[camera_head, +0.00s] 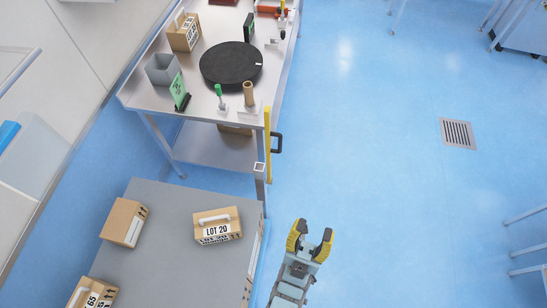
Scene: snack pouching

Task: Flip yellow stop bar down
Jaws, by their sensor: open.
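The yellow stop bar (268,140) stands upright near the front right corner of the steel table. A black handle (277,143) sticks out from its right side. The bar's lower end meets a grey post with a square top (259,168). My gripper (312,232) is at the lower middle of the picture, below and to the right of the bar. Its two yellow and black fingers are spread and hold nothing. It is clear of the bar and the handle.
The steel table (206,27) bears a black round disc (231,65), a grey bin (162,69), a green sign (179,92) and a cardboard box (184,32). A grey surface (165,235) at lower left holds labelled boxes, one marked LOT 20 (217,225). Blue floor (370,180) at right is open.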

